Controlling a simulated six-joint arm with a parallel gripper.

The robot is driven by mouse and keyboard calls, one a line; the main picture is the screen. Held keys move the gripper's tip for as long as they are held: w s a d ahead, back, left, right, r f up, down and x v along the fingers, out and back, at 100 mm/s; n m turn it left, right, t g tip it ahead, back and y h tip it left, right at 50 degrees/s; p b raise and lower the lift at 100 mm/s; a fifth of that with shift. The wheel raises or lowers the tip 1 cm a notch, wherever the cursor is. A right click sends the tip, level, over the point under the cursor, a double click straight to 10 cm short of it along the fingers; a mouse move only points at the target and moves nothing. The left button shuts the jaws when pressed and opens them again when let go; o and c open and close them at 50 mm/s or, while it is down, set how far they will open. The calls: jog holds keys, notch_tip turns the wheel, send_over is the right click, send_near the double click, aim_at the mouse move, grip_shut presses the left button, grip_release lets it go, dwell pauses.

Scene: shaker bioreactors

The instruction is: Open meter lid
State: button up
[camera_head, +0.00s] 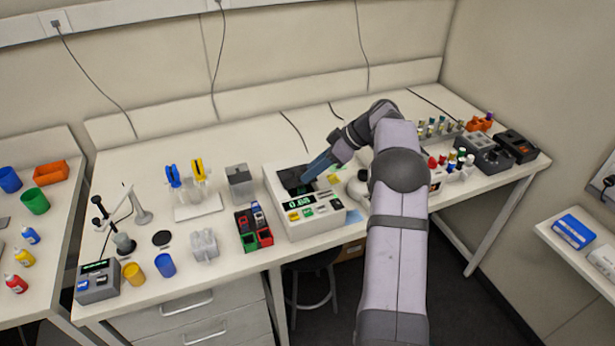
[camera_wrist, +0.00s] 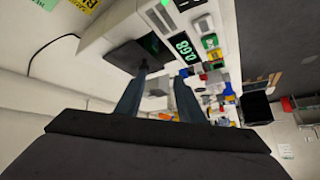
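The meter (camera_head: 318,222) is a white box on the bench with a green-digit display and coloured buttons on its front. Its dark lid (camera_head: 291,176) is on the top, and I cannot tell whether it is flat or slightly raised. In the wrist view the lid (camera_wrist: 130,54) is a dark plate beside the display (camera_wrist: 183,47). My gripper (camera_head: 305,181) reaches down to the lid from the right. In the wrist view my gripper (camera_wrist: 161,73) has its two fingers apart with a gap between the tips. One fingertip overlaps the lid's edge; contact is unclear.
Left of the meter stand a red and green rack (camera_head: 248,238) and a grey box (camera_head: 239,183). Right of my arm are small bottles (camera_head: 452,163) and dark devices (camera_head: 516,146). A cable (camera_wrist: 52,48) lies behind the meter.

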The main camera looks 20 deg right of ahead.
aim_at(301, 174)
jog(key=d+f+t+y+b, duration=0.1)
jog(key=t, duration=0.1)
jog(key=s+d+f+t+y+b, duration=0.1)
jog(key=d+t+b, duration=0.1)
jog(key=shift+s+d+y, duration=0.2)
jog(key=shift+y, duration=0.1)
jog(key=shift+d+r+m+t, duration=0.3)
jog(key=shift+d+t, duration=0.1)
jog(key=shift+t, duration=0.2)
jog(key=shift+w+a+f, duration=0.15)
jog(key=shift+w+a, duration=0.1)
jog(key=shift+p+x, duration=1.85)
jog(key=shift+x, duration=1.5)
grip_shut()
